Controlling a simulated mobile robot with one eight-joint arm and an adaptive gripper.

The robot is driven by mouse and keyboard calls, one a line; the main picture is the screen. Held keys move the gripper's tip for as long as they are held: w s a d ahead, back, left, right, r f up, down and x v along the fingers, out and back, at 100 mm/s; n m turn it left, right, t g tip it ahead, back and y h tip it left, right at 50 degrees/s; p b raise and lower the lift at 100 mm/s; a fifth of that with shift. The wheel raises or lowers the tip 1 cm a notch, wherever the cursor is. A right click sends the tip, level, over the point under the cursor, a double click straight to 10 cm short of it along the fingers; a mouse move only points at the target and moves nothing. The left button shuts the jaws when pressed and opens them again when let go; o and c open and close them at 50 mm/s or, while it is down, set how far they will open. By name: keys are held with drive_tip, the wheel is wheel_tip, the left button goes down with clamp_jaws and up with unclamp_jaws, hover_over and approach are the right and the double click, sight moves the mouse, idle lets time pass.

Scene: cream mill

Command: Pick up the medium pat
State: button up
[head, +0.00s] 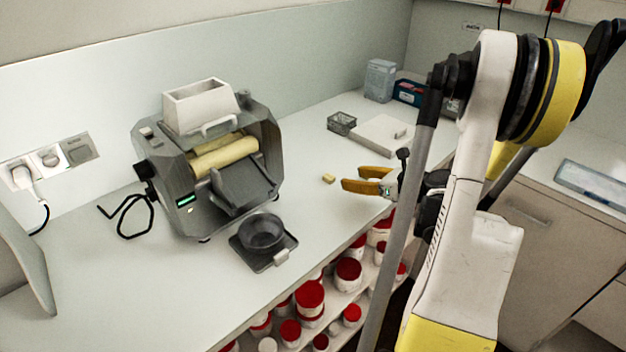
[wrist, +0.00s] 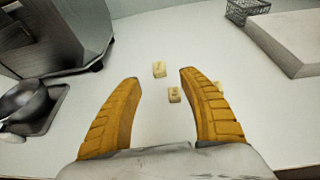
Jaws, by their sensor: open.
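Several small pale-yellow pats lie on the white counter. In the wrist view one pat (wrist: 159,69) lies farther off, a second pat (wrist: 174,95) lies nearer between the fingers, and a third pat (wrist: 217,86) is mostly hidden behind the right finger. Faint marks on their tops are too small to read, and I cannot tell which is the medium one. In the head view only one pat (head: 328,178) shows clearly, just left of my gripper (head: 351,178). My gripper, also in the wrist view (wrist: 160,76), is open and empty, with orange fingers above the counter.
A grey mill (head: 207,165) with yellow rollers stands to the left, with a dark bowl (head: 262,233) on a small plate before it. A wire basket (head: 342,123) and a white slab (head: 380,138) lie behind the pats. Red-lidded jars (head: 310,297) fill the shelf below.

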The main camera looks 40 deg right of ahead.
drive_tip(key=b+x, duration=0.1)
drive_tip(key=x, duration=0.4)
drive_tip(key=shift+s, duration=0.1)
drive_tip(key=b+x, duration=0.2)
drive_tip(key=x, duration=0.3)
drive_tip(key=shift+a+f+b, duration=0.2)
drive_tip(key=shift+f+b, duration=0.15)
drive_tip(key=shift+b, duration=0.05)
drive_tip(key=shift+c, duration=0.6)
drive_tip(key=c, duration=0.8)
